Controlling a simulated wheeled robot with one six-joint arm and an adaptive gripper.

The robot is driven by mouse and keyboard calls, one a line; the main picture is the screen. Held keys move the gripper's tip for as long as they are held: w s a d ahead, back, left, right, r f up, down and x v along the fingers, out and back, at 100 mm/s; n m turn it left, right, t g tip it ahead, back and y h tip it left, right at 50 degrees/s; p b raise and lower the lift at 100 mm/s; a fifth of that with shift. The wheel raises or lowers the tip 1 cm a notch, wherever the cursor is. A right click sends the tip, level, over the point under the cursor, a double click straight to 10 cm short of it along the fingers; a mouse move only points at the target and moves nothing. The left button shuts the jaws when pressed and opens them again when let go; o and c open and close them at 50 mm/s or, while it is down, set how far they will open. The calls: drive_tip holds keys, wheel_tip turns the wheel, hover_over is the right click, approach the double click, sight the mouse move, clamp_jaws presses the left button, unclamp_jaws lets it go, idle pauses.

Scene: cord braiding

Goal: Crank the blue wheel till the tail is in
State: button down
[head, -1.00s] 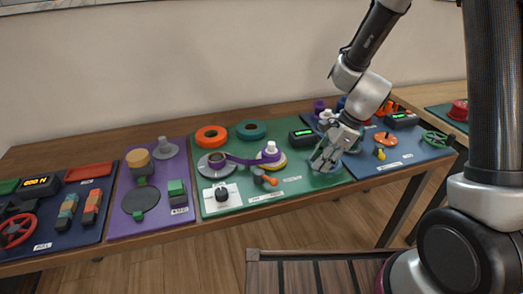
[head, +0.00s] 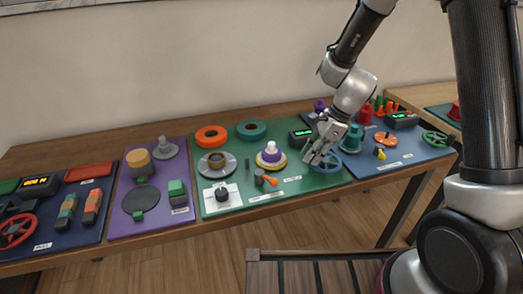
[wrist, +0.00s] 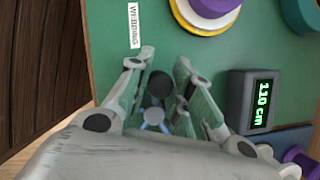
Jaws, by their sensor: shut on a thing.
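The blue wheel (head: 342,166) lies at the front right of the green mat, partly hidden by my gripper (head: 312,156). My gripper (wrist: 163,68) is shut on the dark crank knob (wrist: 160,84). The purple webbing (head: 271,149) is wound on the spool on the yellow-rimmed disc (head: 262,164). The left spool (head: 217,160), on a grey disc, shows a bare core, and no purple strip shows between the two.
A grey and orange part (head: 266,181) and a white box with a black knob (head: 222,194) stand at the mat's front. Orange (head: 212,135) and teal (head: 251,131) rings lie behind.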

sight(324, 162)
drive_tip(key=c, duration=1.2)
unclamp_jaws()
drive_tip(key=shift+r, duration=0.1)
drive_tip(key=v, duration=1)
drive_tip(key=s+d+r+n+t+h, duration=0.1)
drive_tip(key=s+d+r+n, duration=0.4)
drive_tip(key=s+n, duration=0.1)
drive_tip(key=s+d+r+n+t+h, duration=0.2)
drive_tip(key=s+d+r+n, duration=0.3)
drive_tip(key=s, duration=0.4)
drive_tip(key=s+d+r+n+t+h, duration=0.1)
drive_tip(key=s+d+r+n, duration=0.4)
drive_tip(key=s+d+n, duration=0.2)
drive_tip(key=shift+s+d, duration=0.2)
drive_tip(key=shift+s, duration=0.1)
